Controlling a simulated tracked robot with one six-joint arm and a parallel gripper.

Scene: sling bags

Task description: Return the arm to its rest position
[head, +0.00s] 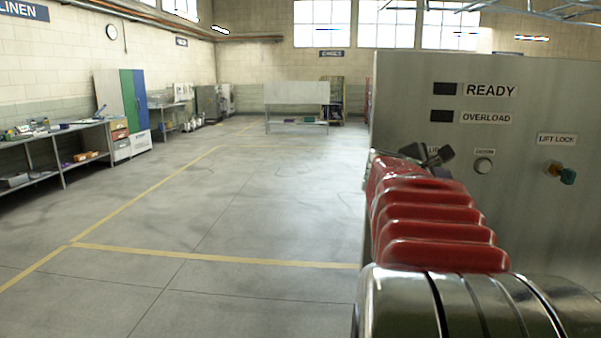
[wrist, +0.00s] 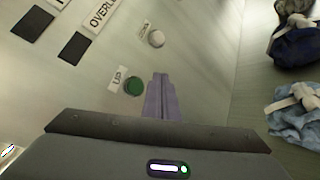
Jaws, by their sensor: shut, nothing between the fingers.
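My arm (head: 430,230), red ribbed sections with a shiny metal segment nearest the camera, reaches forward to a grey control panel (head: 420,75) in the head view. My gripper (head: 432,155) shows as small dark parts in front of the panel. In the wrist view my gripper (wrist: 161,78) is shut and empty, its narrow purple-grey fingers just right of the green UP button (wrist: 134,86). The white button (wrist: 156,38) lies beyond the fingertips. Whether the fingers touch the panel I cannot tell. In the head view the arm hides the UP button.
The panel also carries READY and OVERLOAD windows (head: 442,116) and a LIFT LOCK knob (head: 567,176). A dark blue bag (wrist: 296,45) and a light blue bag (wrist: 296,112) lie at the wrist view's right. Open floor (head: 230,210) spreads left; a workbench (head: 60,142) stands far left.

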